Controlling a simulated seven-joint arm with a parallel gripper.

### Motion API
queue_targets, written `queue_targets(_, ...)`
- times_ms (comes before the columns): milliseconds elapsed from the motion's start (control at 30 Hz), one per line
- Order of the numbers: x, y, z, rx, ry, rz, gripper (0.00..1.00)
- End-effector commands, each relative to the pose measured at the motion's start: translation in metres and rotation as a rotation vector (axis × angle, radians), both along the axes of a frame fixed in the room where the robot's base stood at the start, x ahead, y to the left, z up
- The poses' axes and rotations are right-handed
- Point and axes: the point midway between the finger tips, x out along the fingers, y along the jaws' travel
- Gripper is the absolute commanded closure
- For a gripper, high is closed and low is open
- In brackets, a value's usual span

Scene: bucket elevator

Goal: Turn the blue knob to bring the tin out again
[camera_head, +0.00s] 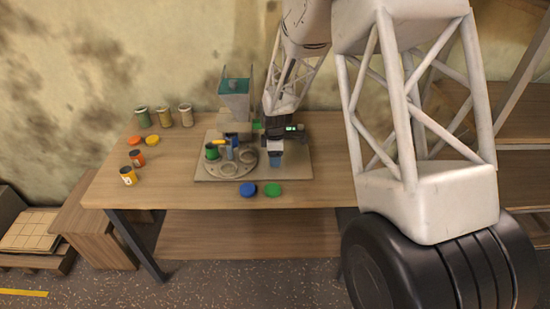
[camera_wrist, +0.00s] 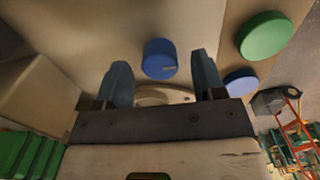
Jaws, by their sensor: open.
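The blue knob (camera_wrist: 160,58) is a short round cylinder with a small pale mark on its side. In the wrist view it shows between the two fingers of my gripper (camera_wrist: 160,66), with a gap on each side. My gripper is open; in the head view it hangs low (camera_head: 276,152) over the right part of the board. I cannot tell whether the fingertips reach down around the knob. A green tin (camera_head: 212,153) stands at the left of the grey round plate (camera_head: 222,170), which has ring-shaped places. The machine's hopper (camera_head: 235,100) rises behind it.
A blue disc (camera_head: 248,189) and a green disc (camera_head: 272,190) lie at the board's front edge. The table's front left is clear.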

Motion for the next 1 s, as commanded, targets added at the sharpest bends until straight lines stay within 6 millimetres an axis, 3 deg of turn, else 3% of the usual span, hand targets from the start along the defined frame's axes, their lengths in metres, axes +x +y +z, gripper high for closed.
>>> queue_targets(200, -0.0001, 0.0, -0.011, 0.0, 0.0, 0.0, 0.37)
queue_targets(500, -0.0001, 0.0, -0.0122, 0.0, 0.0, 0.0, 0.37)
queue_targets(833, -0.0001, 0.0, -0.0122, 0.0, 0.0, 0.0, 0.86)
queue_targets(1000, -0.0001, 0.0, -0.0122, 0.0, 0.0, -0.004, 0.86)
